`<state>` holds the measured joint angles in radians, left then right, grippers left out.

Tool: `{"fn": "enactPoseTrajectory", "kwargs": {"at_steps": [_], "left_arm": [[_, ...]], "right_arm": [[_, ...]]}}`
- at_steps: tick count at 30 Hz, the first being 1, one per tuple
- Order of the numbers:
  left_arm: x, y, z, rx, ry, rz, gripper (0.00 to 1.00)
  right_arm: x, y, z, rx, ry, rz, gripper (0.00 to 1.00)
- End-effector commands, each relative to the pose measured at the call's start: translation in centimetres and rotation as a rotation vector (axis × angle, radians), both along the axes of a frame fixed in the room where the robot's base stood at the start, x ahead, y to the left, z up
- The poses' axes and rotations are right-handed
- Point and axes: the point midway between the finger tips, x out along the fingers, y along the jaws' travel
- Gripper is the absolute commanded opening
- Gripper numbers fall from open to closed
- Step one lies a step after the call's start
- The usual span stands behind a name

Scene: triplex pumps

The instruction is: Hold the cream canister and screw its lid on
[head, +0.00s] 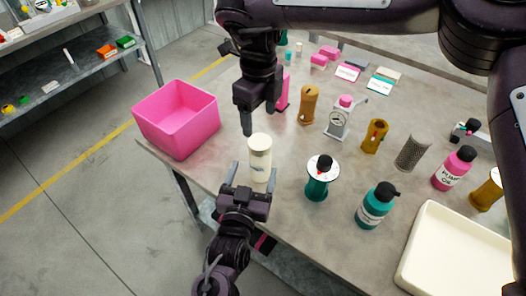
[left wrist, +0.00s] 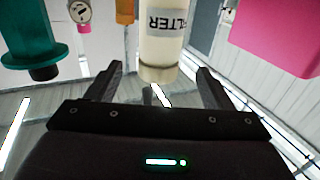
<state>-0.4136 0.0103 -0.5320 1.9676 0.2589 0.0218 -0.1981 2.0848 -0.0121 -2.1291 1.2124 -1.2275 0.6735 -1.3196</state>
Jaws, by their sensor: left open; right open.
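The cream canister (head: 260,167) stands upright near the left edge of the table. Its label reads FILTER, upside down in the left wrist view (left wrist: 160,35). A cream cap-like top (head: 260,143) shows on it; I cannot tell whether this is a separate lid or how it is seated. My left gripper (head: 252,174) is open, with its fingers pointing at the canister from the front. In the left wrist view the canister lies between the two fingertips (left wrist: 160,72), with gaps at both sides. My right gripper (head: 258,118) is open and empty, pointing down just above and behind the canister.
A pink bin (head: 178,135) stands left of the canister. A cream tray (head: 460,255) lies front right. Several pump parts fill the table behind.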

Motion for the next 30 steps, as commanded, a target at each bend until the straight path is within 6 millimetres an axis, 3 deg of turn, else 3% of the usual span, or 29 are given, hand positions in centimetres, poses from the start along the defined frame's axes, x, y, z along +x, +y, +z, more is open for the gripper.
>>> {"fn": "enactPoseTrajectory", "kwargs": {"at_steps": [10, 21, 30], "left_arm": [[0.6, -0.1, 0.0, 0.001, -0.001, 0.0, 0.74], [5.7, -1.4, 0.1, 0.0, -0.002, 0.0, 0.74], [7.6, -1.8, 0.0, 0.0, 0.0, 0.0, 0.74]], "right_arm": [[0.0, 0.0, 0.0, 0.001, -0.001, -0.001, 0.7], [0.0, 0.0, 0.0, 0.001, 0.0, -0.001, 0.7], [0.0, 0.0, 0.0, 0.001, 0.0, -0.001, 0.7]]}}
